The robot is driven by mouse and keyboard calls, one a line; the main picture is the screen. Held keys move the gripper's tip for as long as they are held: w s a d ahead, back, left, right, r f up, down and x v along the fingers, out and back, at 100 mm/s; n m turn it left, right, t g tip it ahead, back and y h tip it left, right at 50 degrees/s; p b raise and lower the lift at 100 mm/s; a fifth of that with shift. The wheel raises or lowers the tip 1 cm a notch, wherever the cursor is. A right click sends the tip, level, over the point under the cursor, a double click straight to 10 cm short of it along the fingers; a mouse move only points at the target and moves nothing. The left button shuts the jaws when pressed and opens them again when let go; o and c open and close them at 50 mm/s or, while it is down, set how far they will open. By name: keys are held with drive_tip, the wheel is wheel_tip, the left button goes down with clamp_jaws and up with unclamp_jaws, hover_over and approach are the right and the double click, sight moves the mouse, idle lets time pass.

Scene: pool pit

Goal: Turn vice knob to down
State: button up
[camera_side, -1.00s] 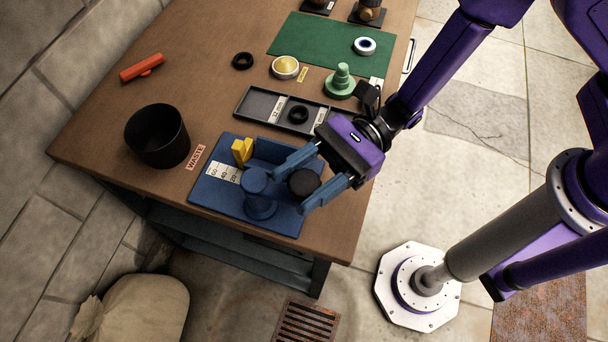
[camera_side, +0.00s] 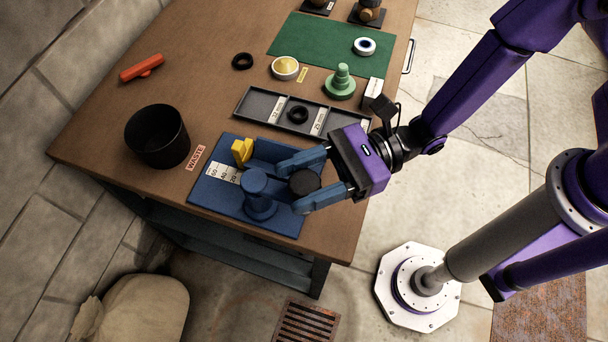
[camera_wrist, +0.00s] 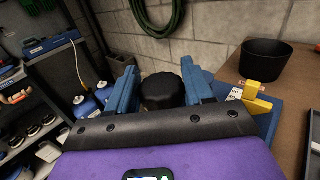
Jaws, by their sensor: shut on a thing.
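The vice knob (camera_side: 304,182) is a dark round knob at the right end of the blue vice, near the table's front edge. It also shows in the wrist view (camera_wrist: 162,90) between my two fingers. My gripper (camera_side: 305,184) is shut on the knob, with one blue finger on each side of it. The blue vice (camera_side: 258,186) stands on a blue base plate with a white number scale (camera_side: 223,172) and a yellow pointer block (camera_side: 242,151). My fingers hide part of the knob's sides.
A black waste bin (camera_side: 158,136) stands left of the vice. A grey divided tray (camera_side: 262,105) with a black ring lies behind it. A green mat (camera_side: 320,45) and a green stepped part (camera_side: 341,82) are farther back. Brown tabletop is free around the red tool (camera_side: 142,67).

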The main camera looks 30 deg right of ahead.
drive_tip(key=o, duration=1)
drive_tip(key=shift+c, duration=0.2)
drive_tip(key=shift+d, duration=0.1)
drive_tip(key=d, duration=1.7)
drive_tip(key=shift+s, duration=0.4)
drive_tip(key=shift+d, duration=0.1)
